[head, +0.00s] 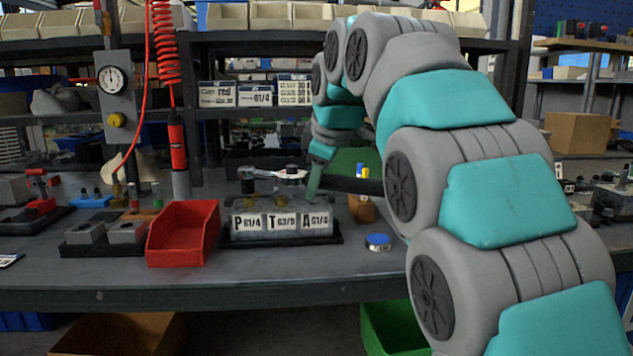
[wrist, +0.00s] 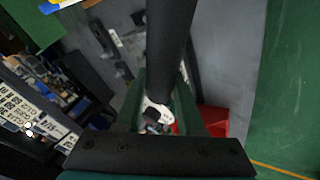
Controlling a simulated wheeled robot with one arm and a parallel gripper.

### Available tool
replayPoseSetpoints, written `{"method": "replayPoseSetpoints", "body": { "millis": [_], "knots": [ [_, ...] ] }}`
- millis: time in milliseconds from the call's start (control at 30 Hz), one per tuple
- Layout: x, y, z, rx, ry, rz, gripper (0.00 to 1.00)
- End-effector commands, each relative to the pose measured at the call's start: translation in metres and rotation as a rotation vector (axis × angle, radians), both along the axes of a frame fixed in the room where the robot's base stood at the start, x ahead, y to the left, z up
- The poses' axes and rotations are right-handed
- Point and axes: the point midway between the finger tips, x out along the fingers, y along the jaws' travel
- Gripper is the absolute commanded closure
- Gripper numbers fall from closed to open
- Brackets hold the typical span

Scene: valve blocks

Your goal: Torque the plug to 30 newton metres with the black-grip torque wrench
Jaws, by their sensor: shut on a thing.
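The valve block (head: 282,224) sits on a black tray on the bench, with labels P, T and A on its front. The black-grip torque wrench (head: 350,184) lies roughly level above the block's right part, its silver head (head: 289,175) over the T and A side. My gripper (head: 315,180) is shut on the wrench. In the wrist view the black grip (wrist: 172,45) passes between my gripper's green fingers (wrist: 163,105), and the silver head shows beyond them. The plug is hidden or too small to tell, so I cannot tell whether the wrench touches it.
A red bin (head: 183,232) stands left of the block. A blue-lidded round tin (head: 377,242) is at the front right. A red tool (head: 177,145) hangs from a coiled hose, near a gauge (head: 111,80). The bench front is clear.

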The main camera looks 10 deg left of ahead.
Motion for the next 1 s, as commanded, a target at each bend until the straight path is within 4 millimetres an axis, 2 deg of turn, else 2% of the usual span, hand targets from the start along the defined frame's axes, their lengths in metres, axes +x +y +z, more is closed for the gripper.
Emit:
{"method": "replayPoseSetpoints", "body": {
  "millis": [267, 1000],
  "knots": [
    [0.000, 0.000, 0.000, 0.002, -0.002, 0.000, 1.00],
    [0.000, 0.000, -0.016, 0.001, -0.001, 0.000, 1.00]
  ]
}}
